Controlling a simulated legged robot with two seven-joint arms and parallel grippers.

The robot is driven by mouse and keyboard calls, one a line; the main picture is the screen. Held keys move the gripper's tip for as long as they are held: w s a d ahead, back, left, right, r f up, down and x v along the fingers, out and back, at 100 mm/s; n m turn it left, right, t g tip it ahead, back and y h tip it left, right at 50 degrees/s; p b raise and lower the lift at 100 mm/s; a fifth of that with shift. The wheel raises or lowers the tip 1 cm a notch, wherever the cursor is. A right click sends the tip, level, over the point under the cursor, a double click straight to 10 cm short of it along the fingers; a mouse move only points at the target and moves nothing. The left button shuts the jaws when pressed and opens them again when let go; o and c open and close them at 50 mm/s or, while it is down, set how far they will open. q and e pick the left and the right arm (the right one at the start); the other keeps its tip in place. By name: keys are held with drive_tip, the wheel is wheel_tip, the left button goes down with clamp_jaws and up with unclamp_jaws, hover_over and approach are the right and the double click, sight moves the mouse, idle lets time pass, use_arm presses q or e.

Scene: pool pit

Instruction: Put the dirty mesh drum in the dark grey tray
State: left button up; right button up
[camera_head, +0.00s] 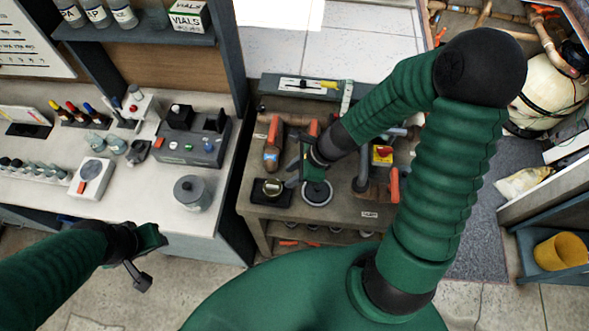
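My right gripper (312,172) is over the brown workbench (335,221), directly above or at a round grey piece with a pale rim (317,194). Neither the dirty mesh drum nor the dark grey tray can be identified surely at this size. My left gripper (150,259) is open and empty, in front of the white counter.
A lidded grey pot (191,193) and a control box (191,140) stand on the white counter (140,208). A yellow bucket (560,252) is on the right shelf.

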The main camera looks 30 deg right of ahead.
drive_tip(key=s+d+r+n+h, duration=0.1)
drive_tip(key=s+r+n+h, duration=0.1)
drive_tip(key=n, duration=0.9)
drive_tip(key=s+d+r+n+h, duration=0.1)
drive_tip(key=r+n, duration=0.4)
drive_tip(key=n, duration=0.7)
drive_tip(key=shift+s+n+h, duration=0.3)
drive_tip(key=shift+s+h, duration=0.5)
drive_tip(key=shift+s+r, duration=0.1)
drive_tip(key=shift+s, duration=0.1)
drive_tip(key=shift+w+a, duration=0.1)
